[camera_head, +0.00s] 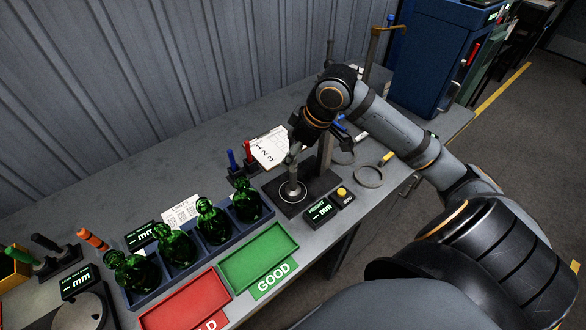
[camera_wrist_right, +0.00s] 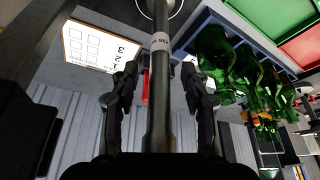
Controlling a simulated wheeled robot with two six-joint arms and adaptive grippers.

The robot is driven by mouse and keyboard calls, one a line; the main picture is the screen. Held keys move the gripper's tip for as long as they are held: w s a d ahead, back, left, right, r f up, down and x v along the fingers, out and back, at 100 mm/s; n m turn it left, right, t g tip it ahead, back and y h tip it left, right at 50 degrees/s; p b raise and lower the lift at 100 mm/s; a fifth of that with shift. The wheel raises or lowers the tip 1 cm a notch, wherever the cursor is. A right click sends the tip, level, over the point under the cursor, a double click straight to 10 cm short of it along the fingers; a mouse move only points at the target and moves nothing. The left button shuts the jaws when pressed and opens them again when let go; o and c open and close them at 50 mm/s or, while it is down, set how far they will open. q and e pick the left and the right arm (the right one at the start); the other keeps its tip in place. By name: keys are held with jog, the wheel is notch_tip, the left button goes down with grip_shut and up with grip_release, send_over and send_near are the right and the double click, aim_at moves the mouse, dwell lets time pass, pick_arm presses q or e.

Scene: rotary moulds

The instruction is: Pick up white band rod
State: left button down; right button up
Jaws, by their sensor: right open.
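The rod with a white band (camera_wrist_right: 160,85) runs between the two fingers of my right gripper (camera_wrist_right: 159,88) in the right wrist view. The band sits toward the top of the picture and carries dark lettering. The fingers are open, one on each side, with gaps to the rod. In the head view the rod (camera_head: 293,174) stands upright on the dark base of the height gauge (camera_head: 318,181), inside a white ring. My right gripper (camera_head: 294,140) is at its upper part, which is partly hidden. My left gripper is out of view.
The gauge's column (camera_head: 325,155) stands close beside my right gripper. A rack of green bottles (camera_head: 212,222), a green GOOD tray (camera_head: 262,255) and a red tray (camera_head: 190,302) lie to the left. A white card (camera_head: 269,147) and a blue cabinet (camera_head: 432,55) are behind.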

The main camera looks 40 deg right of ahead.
grip_shut()
dwell(0.3)
dwell(0.5)
